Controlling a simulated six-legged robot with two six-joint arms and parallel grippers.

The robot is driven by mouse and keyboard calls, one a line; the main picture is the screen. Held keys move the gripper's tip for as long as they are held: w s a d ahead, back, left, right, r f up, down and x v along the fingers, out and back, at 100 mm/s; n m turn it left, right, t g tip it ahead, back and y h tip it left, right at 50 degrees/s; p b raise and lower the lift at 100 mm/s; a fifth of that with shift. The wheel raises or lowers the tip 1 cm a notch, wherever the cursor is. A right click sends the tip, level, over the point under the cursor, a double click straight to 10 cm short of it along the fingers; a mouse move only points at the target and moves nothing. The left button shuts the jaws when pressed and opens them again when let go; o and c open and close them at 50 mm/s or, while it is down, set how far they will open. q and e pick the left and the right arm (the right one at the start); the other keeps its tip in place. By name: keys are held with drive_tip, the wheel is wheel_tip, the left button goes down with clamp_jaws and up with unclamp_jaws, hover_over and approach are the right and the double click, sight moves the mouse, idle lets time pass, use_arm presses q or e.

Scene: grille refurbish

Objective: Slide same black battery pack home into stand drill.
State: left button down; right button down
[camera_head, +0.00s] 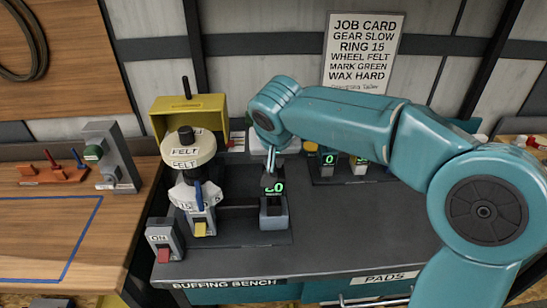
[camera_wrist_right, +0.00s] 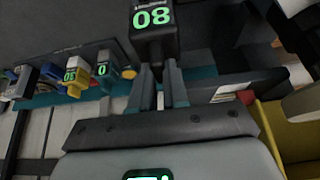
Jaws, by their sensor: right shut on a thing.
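The black battery pack (camera_head: 275,187) shows a green "80" in the head view. In the right wrist view the pack (camera_wrist_right: 153,38), with its "80", is at the tips of my right gripper (camera_wrist_right: 160,82), which is shut on it. In the head view my right gripper (camera_head: 270,168) points down, with the pack just above a small grey block (camera_head: 273,218); I cannot tell whether they touch. What looks like the stand drill (camera_head: 193,192), with a pale body and a felt wheel on top, stands to the left of the pack. My left gripper is not in view.
A yellow guard (camera_head: 188,112) stands behind the felt wheel. An ON switch box (camera_head: 163,240) is at the bench's front left. Packs with green displays (camera_head: 328,160) stand behind, partly hidden by my right arm. The bench top (camera_head: 345,230) is clear to the right.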

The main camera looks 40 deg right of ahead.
drive_tip(key=shift+f+b, duration=1.35)
drive_tip(key=shift+f, duration=0.1)
drive_tip(key=c, duration=1.1)
unclamp_jaws()
drive_tip(key=shift+o, duration=0.2)
drive_tip(key=p+v, duration=0.1)
drive_tip(key=v, duration=1.5)
drive_tip(key=shift+r, duration=0.15)
drive_tip(key=shift+s+a, duration=0.1)
